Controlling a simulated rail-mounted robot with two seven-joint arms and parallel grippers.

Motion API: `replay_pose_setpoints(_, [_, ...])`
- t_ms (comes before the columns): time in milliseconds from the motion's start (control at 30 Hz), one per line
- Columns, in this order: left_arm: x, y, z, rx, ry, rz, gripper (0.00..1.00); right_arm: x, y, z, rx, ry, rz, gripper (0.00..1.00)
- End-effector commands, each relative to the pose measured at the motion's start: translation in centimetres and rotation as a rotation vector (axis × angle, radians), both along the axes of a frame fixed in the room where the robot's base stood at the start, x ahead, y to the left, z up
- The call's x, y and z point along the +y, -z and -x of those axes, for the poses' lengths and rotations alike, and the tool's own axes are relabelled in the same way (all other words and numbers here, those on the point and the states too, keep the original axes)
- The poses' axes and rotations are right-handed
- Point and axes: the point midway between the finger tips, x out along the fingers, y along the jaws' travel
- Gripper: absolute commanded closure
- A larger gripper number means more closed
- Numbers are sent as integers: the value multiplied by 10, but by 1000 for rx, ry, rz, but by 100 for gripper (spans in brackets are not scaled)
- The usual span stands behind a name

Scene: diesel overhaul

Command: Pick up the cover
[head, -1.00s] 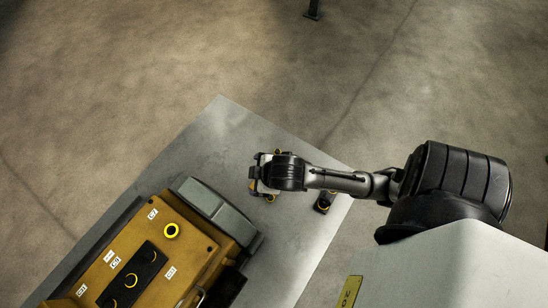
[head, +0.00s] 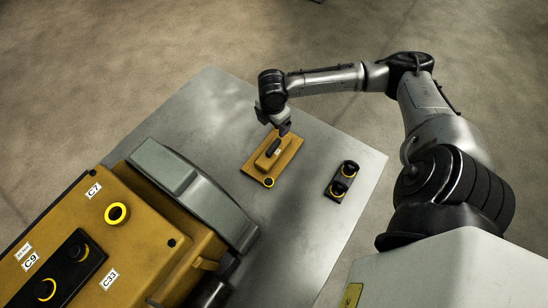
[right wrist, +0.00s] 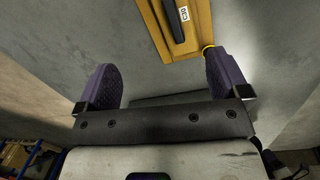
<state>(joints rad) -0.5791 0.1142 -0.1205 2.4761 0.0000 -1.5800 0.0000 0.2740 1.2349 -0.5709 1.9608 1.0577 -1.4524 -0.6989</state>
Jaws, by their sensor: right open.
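A flat yellow cover (head: 258,170) with a dark handle on top lies on the grey metal table, right of the engine block in the head view. A yellow-ringed round part sits at its near corner. My right gripper (head: 276,125) is above the far end of the cover in the head view. In the right wrist view my right gripper (right wrist: 165,85) is open, with nothing between its fingers. The cover (right wrist: 185,48) shows beyond them at the top, with a white label beside its dark bar. My left gripper is out of view.
A yellow engine block (head: 150,240) with labels and a grey housing (head: 195,190) fills the lower left. A small black part with two yellow rings (head: 342,182) lies right of the cover. The grey table (head: 215,105) is bare behind the cover.

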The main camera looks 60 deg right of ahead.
Motion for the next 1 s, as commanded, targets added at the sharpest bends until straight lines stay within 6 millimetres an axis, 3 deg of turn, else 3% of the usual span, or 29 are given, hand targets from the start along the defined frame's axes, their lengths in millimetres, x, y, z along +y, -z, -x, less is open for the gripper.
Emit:
replay_pose_setpoints(200, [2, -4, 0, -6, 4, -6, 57, 6, 4, 6, 55, -158, -76, 6])
replay_pose_setpoints(367, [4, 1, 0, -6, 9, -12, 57, 7, 13, 7, 63, -190, -87, 6])
replay_pose_setpoints(800, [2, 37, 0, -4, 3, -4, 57, 8, 81, 7, 63, -188, -87, 6])
replay_pose_setpoints(1000, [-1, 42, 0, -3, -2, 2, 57, 8, 92, 7, 60, -188, -86, 6])
